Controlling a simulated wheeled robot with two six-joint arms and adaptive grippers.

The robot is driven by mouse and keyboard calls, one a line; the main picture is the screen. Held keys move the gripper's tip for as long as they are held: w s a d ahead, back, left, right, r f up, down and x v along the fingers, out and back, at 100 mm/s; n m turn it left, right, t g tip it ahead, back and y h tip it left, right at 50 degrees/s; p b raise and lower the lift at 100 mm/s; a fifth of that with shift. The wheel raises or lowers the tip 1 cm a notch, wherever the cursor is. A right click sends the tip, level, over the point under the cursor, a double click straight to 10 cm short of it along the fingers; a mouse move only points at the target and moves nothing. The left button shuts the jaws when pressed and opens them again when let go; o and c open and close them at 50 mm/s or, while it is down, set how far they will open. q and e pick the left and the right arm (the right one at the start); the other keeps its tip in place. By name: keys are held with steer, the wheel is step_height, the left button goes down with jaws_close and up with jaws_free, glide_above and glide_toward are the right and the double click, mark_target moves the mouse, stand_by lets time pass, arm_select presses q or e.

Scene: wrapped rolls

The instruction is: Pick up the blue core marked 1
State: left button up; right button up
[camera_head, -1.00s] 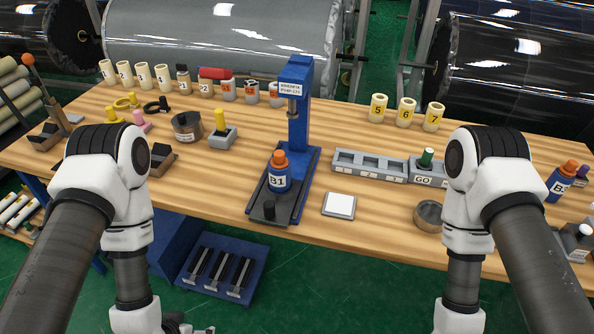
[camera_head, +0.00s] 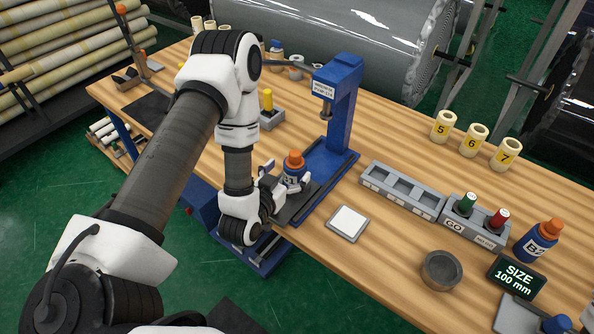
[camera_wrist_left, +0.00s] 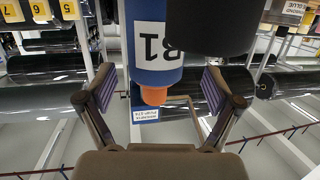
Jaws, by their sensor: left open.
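The blue core marked 1 (camera_head: 292,174), with an orange top, stands upright on the base of the blue press (camera_head: 340,105). My left gripper (camera_head: 283,182) is at the near left side of the core and hides part of it and its label. In the left wrist view the core (camera_wrist_left: 152,45) appears upside down with "B1" readable, ahead of the gap between the fingers. The left gripper (camera_wrist_left: 157,92) is open and empty there.
A white pad (camera_head: 347,222) lies right of the press. Beyond it are a grey slotted rack (camera_head: 402,192), a GO block (camera_head: 472,222), a round grey cup (camera_head: 441,270) and a B2 core (camera_head: 537,241). Yellow cores stand behind. Bare wood lies between the pad and cup.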

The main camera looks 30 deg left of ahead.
arm_select(q)
steer(key=w, duration=0.3)
steer(key=shift+w+d+f, duration=0.2)
steer(key=shift+d, duration=0.15)
steer(key=shift+a+f, duration=0.1)
steer(key=shift+f, duration=0.05)
steer(key=shift+s+a, duration=0.1)
steer(key=shift+a, duration=0.1)
steer(key=shift+s+a, duration=0.1)
steer(key=shift+c, duration=0.9)
steer(key=c, duration=1.2)
steer(key=shift+c, duration=0.5)
